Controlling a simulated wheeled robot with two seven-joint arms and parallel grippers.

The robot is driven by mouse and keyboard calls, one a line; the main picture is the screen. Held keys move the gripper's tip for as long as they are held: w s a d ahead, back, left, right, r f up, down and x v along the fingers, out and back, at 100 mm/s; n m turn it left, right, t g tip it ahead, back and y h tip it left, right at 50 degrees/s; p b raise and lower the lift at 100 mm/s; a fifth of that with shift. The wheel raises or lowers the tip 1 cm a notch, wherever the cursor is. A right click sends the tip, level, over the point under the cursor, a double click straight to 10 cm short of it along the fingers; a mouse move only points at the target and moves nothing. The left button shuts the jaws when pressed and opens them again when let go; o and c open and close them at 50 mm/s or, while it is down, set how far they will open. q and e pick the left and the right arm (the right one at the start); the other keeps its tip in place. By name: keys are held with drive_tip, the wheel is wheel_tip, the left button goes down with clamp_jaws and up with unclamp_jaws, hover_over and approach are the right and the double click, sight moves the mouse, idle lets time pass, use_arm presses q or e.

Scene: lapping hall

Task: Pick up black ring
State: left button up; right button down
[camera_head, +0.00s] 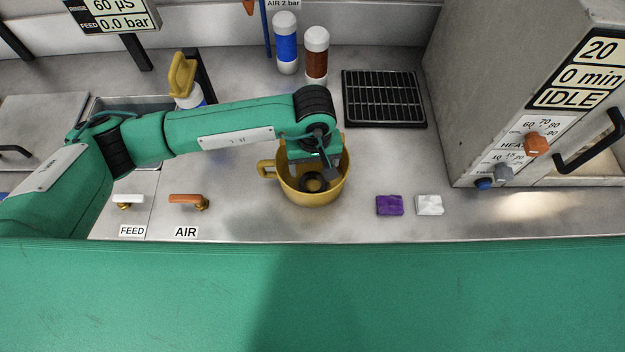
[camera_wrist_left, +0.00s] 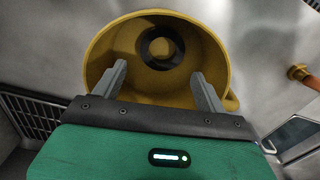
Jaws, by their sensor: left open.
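The black ring (camera_head: 313,182) lies inside a yellow mug-like pot (camera_head: 312,199) with a handle on its left, on the steel counter. My left gripper (camera_head: 322,171) is over the pot's mouth, pointing down. In the left wrist view its two fingers (camera_wrist_left: 160,82) are spread apart with nothing between them, at the near side of the pot's rim. Whether the fingers reach below the rim is hard to tell. My right gripper is not in view.
Purple (camera_head: 389,205) and white (camera_head: 429,205) blocks lie right of the pot. A black grate (camera_head: 384,98) and two bottles, blue-banded (camera_head: 286,45) and brown-banded (camera_head: 316,58), are behind. An orange lever (camera_head: 187,200) is at left. A grey machine (camera_head: 500,90) stands at right.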

sight(312, 186)
use_arm(q)
drive_tip(key=shift+f, duration=0.65)
drive_tip(key=shift+s+f+p, duration=0.2)
drive_tip(key=shift+f+p, duration=0.4)
drive_tip(key=shift+p, duration=0.1)
wheel_tip(312, 186, down, 3)
drive_tip(key=shift+s+a+f+p, duration=0.1)
drive_tip(key=shift+s+p, duration=0.05)
drive_tip(key=shift+p, duration=0.55)
drive_tip(key=shift+f, duration=0.45)
drive_tip(key=shift+c, duration=0.2)
drive_tip(key=c, duration=0.9)
drive_tip(key=shift+o, duration=0.2)
drive_tip(key=shift+r, duration=0.15)
